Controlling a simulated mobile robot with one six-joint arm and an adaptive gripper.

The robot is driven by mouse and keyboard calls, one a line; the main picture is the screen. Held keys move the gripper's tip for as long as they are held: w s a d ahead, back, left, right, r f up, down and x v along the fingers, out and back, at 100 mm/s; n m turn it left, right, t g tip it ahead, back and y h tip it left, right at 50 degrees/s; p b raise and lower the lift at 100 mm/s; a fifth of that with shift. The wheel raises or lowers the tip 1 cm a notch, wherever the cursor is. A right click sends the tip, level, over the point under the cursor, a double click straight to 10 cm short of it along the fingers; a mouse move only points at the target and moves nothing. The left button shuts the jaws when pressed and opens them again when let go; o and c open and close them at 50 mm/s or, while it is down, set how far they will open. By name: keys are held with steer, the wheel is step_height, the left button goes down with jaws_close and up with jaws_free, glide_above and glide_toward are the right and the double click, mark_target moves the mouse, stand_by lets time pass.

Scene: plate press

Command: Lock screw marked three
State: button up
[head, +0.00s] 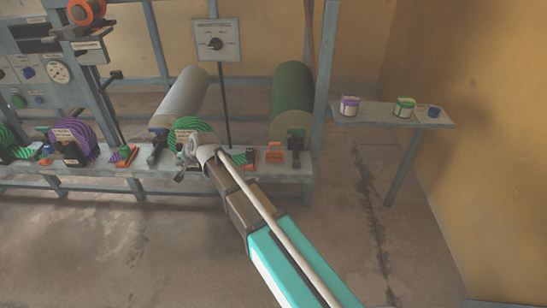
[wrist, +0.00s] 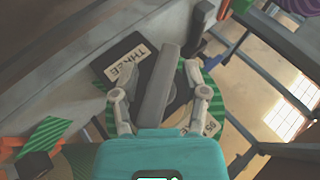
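The screw marked three shows in the wrist view as a black block with a pale label (wrist: 124,64) reading "THREE". A long grey bar (wrist: 158,88), which looks like its handle, runs tilted across the block. My gripper (wrist: 154,84) has its two fingers spread, one on each side of the bar. A gap shows between the left finger and the bar; whether the right finger touches it I cannot tell. In the head view my gripper (head: 184,161) is at the bench by the green striped disc (head: 188,130), and hides the screw there.
Several blocks and discs line the narrow bench (head: 290,165). A grey roller (head: 184,98) and a green roller (head: 292,90) lie behind. A side shelf (head: 375,112) holds small cans. The floor in front is clear.

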steer(key=shift+r+h+p, duration=0.15)
steer(key=shift+h+p, duration=0.25)
steer(key=shift+h, duration=0.1)
steer(key=shift+s+d+r+p, duration=0.1)
steer(key=shift+r+p, duration=0.05)
steer(key=shift+p, duration=0.15)
steer(key=p+v, duration=1)
steer(key=v, duration=0.4)
steer(key=s+d+f+n+g+h, duration=0.1)
steer(key=d+f+h, duration=0.1)
steer(key=d, duration=0.9)
steer(key=s+d+f+n+g+h, duration=0.1)
steer(key=s+d+f+h, duration=0.1)
steer(key=d, duration=1)
steer(key=shift+s+g, duration=0.2)
steer(key=shift+g, duration=0.2)
steer(key=w+a+r+g+y+b, duration=0.1)
steer(key=w+a+y, duration=0.3)
steer(key=a, duration=0.6)
steer(key=w+a+g+y+b, duration=0.1)
steer(key=w+a+y+b, duration=0.1)
steer(key=a, duration=0.8)
steer(key=shift+w+r+y+b, duration=0.4)
steer(key=shift+w+y, duration=0.5)
steer(key=shift+w, duration=0.2)
